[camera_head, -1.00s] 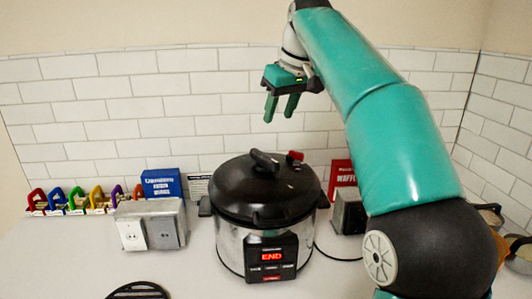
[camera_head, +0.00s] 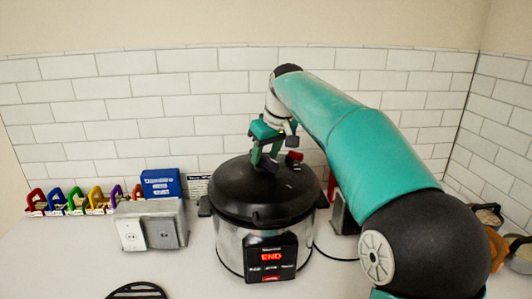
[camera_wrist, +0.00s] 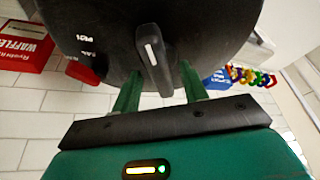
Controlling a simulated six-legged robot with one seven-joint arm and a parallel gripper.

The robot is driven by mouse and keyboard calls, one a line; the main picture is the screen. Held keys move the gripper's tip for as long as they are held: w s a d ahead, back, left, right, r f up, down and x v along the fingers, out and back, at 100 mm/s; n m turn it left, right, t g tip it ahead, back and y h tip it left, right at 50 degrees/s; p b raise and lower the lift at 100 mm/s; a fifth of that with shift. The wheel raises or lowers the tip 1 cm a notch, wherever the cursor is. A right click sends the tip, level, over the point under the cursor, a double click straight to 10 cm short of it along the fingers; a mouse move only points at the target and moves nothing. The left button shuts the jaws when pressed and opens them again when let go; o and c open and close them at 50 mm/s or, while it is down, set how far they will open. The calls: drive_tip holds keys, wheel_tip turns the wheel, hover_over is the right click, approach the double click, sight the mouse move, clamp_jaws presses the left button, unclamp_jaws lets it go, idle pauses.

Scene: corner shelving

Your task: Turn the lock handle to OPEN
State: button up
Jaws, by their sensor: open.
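A pressure cooker (camera_head: 240,241) with a black lid (camera_head: 240,195) and a steel body stands on the counter, its red display reading END. The black lid handle (camera_head: 268,163) sits on top of the lid. My gripper (camera_head: 263,160) is down at the handle, fingers pointing down. In the wrist view the handle (camera_wrist: 153,60), with a white mark, lies between the two green fingers of my gripper (camera_wrist: 160,85). The fingers are open, one on each side; I cannot tell whether either touches it. White lettering on the lid is only partly readable.
A red valve piece (camera_head: 295,156) sits at the lid's back right. A grey outlet box (camera_head: 152,226), a blue box (camera_head: 161,184) and several coloured locks (camera_head: 77,200) stand to the left. A black trivet (camera_head: 137,291) lies in front. My arm covers the right side.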

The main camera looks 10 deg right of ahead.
clamp_jaws()
drive_tip(key=shift+n, duration=0.3)
drive_tip(key=n, duration=0.2)
drive_tip(key=n+g+y, duration=0.1)
drive_tip(key=n, duration=0.1)
drive_tip(key=n+y, duration=0.1)
drive_tip(key=n, duration=0.1)
drive_tip(key=shift+w+d+g, duration=0.25)
drive_tip(key=shift+g, duration=0.15)
drive_tip(key=n+g, duration=0.1)
drive_tip(key=n, duration=0.1)
drive_tip(key=n+g, duration=0.1)
drive_tip(key=n, duration=0.2)
drive_tip(key=shift+w, duration=0.2)
drive_tip(key=shift+n, duration=0.3)
unclamp_jaws()
